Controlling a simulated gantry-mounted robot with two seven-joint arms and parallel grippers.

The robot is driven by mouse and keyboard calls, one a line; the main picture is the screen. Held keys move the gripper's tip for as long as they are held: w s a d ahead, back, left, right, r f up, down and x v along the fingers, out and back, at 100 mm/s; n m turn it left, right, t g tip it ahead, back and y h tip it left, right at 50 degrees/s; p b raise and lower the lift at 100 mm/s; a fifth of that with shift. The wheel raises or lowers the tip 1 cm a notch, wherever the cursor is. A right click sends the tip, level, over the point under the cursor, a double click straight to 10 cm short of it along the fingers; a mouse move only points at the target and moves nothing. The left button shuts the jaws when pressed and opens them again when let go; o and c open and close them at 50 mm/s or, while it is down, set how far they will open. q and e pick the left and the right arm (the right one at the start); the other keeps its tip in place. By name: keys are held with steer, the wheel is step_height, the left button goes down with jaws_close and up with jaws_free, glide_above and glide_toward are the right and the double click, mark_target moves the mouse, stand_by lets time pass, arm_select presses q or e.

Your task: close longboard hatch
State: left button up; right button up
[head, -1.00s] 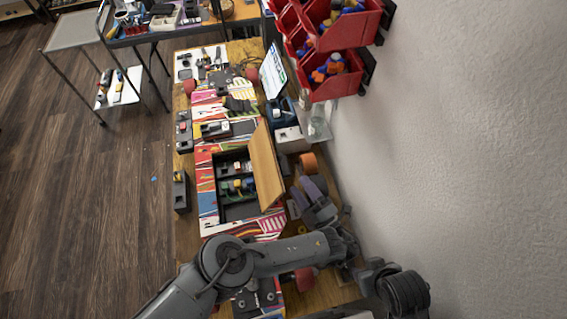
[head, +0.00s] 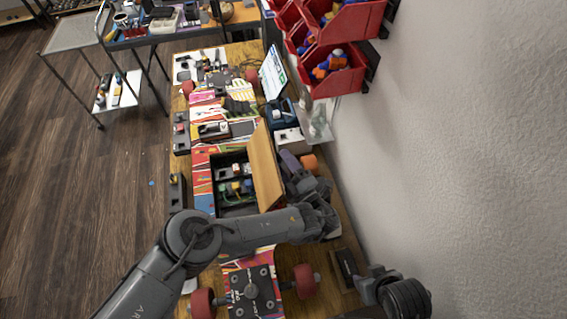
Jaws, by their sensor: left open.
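The longboard (head: 200,172) lies lengthwise on the wooden bench, its colourful deck graphic partly hidden by my left arm. Its hatch (head: 266,170), a light wooden panel, stands open and tilted along the right side of a dark compartment (head: 238,210). Small coloured parts and wiring show inside. My left gripper (head: 288,165) is open on the right side of the hatch, close to its outer face. I cannot tell whether it touches the panel. My right gripper is not in view; part of my right arm shows at the lower right.
An orange wheel (head: 309,163) lies right of my left gripper, near the white wall. Red bins (head: 335,76) hang above the bench's right side. A black tool holder (head: 177,192) stands left of the board. The floor at left is open.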

arm_select(q)
steer(key=shift+c, duration=0.4)
jaws_close()
steer(key=shift+a, duration=0.15)
stand_by(0.4)
